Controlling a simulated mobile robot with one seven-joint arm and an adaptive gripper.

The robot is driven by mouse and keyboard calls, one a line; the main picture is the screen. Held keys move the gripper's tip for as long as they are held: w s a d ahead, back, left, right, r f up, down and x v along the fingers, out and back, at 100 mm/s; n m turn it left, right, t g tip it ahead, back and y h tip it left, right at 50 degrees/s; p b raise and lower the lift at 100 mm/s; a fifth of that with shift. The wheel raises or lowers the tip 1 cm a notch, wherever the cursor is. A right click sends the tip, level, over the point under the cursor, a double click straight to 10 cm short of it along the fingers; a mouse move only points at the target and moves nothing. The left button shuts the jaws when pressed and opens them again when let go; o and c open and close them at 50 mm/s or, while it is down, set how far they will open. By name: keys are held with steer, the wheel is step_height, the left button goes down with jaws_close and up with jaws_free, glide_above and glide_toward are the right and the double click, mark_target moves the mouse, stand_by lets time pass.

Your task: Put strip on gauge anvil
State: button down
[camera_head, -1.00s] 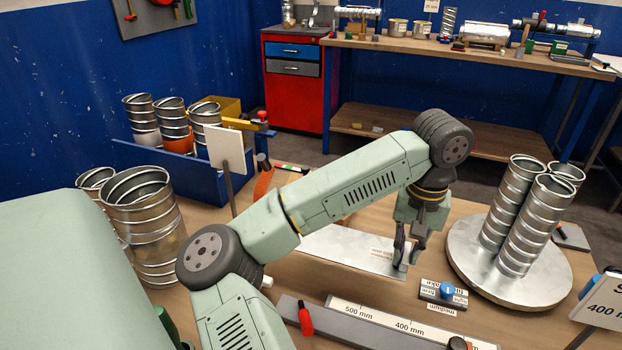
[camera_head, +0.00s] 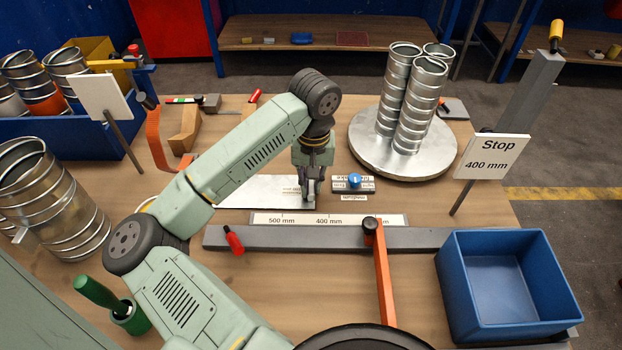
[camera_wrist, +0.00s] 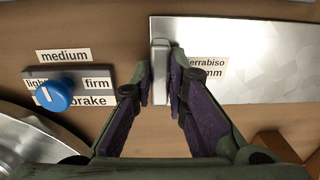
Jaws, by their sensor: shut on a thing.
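A flat, shiny metal strip (camera_head: 262,190) with a white label lies on the wooden table; its right part is by my gripper (camera_head: 310,198). In the wrist view, the strip (camera_wrist: 245,45) runs off to the right. There my gripper (camera_wrist: 162,75) points down at the strip's end, its fingers shut on a small grey upright piece at that end. The strip looks flat on or very close to the table; I cannot tell if it is lifted. An orange curved frame (camera_head: 155,140) stands at the table's back left; I cannot tell whether it carries the gauge anvil.
A brake dial with a blue knob (camera_head: 354,181) is right of my gripper. Behind it, a round metal plate (camera_head: 362,150) bears upright spiral tubes. In front lie a ruler (camera_head: 300,220) and a grey rail (camera_head: 290,238). A blue bin (camera_head: 505,310) is front right.

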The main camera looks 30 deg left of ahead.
steer(key=shift+f+b, duration=0.15)
steer(key=shift+b, duration=0.15)
steer(key=c, duration=1.6)
jaws_free()
